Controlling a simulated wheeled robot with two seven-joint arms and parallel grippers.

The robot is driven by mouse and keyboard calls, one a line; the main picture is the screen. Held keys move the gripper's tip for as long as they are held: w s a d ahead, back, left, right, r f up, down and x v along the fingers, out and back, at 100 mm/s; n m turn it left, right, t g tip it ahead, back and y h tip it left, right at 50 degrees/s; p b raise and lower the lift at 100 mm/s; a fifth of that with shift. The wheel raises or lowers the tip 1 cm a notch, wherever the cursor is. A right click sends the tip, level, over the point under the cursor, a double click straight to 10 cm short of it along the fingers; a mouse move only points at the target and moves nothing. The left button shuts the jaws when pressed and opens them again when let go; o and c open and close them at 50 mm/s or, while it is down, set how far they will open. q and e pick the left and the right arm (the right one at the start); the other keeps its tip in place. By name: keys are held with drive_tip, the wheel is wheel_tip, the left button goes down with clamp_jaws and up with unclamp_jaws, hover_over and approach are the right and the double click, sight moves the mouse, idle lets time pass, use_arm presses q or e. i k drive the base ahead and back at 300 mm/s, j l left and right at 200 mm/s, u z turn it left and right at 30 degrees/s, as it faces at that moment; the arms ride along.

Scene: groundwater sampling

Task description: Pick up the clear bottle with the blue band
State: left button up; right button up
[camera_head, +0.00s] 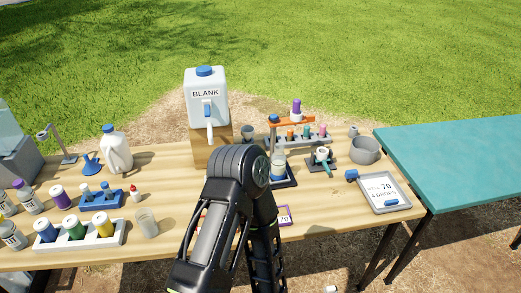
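A clear bottle with a blue band (278,171) stands upright on a small dark tray (289,184) right of the table's middle. Its left side is close to, and perhaps partly behind, a black arm of mine. That arm rises from the bottom edge and bends at a large joint in front of the tray. Its lower link runs back down out of the picture. Neither of my grippers shows, so nothing can be seen between their fingers.
A white BLANK jug (207,100) stands on a wooden block behind my arm. A white bottle holder (80,243) and open clear cup (147,223) stand left.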

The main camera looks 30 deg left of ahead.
sight(278, 158)
drive_tip(key=u, duration=1)
